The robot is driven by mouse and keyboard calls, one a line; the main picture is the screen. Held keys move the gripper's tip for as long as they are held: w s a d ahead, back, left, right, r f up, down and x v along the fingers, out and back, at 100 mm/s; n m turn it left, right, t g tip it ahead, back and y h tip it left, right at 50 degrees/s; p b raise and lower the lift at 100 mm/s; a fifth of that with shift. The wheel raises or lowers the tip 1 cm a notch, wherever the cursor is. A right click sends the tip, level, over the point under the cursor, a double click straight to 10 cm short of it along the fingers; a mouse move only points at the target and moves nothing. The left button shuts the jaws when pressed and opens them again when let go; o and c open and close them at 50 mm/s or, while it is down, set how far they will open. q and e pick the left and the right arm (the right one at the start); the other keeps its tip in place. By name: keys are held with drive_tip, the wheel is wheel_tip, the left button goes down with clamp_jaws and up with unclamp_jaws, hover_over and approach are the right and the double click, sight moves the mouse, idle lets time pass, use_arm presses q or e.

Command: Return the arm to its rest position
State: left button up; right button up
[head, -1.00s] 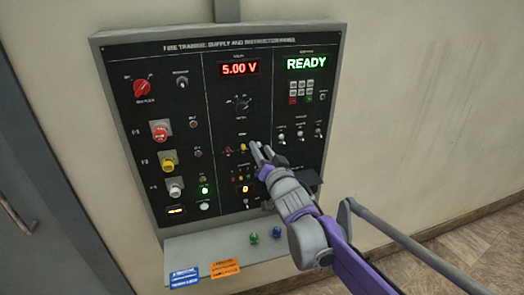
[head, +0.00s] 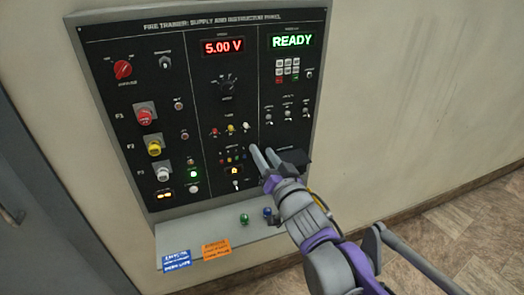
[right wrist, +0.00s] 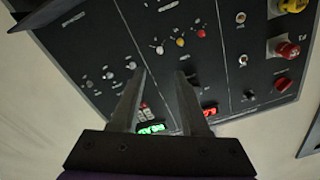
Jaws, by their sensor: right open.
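My right gripper (head: 264,155) is in front of the lower middle of the wall panel (head: 322,45) in the head view. Its two fingers are apart with nothing between them. In the right wrist view the open fingers (right wrist: 160,95) point toward the panel face, with dark panel between them. The panel shows a red 5.00 V display (head: 223,46) and a green READY display (head: 292,40). Red, white and yellow toggles (head: 231,128) sit just above and left of the fingertips. My left gripper is not seen.
A shelf (head: 180,228) below the panel holds a green knob (head: 244,219), a blue knob (head: 267,212), a blue tag (head: 174,261) and an orange tag (head: 216,249). Red, yellow and white buttons (head: 154,148) line the panel's left. Open wall lies to the right.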

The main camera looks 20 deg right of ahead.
idle(0.3)
drive_tip(key=s+f+n+g+h+p, duration=0.1)
drive_tip(key=s+f+n+g+p, duration=0.3)
drive_tip(key=s+f+g, duration=0.8)
drive_tip(key=s+f, duration=0.9)
drive_tip(key=s, duration=0.3)
drive_tip(key=shift+s+a+f+n+g, duration=0.15)
drive_tip(key=shift+f+n+g, duration=0.15)
drive_tip(key=shift+n+g, duration=0.1)
idle(1.7)
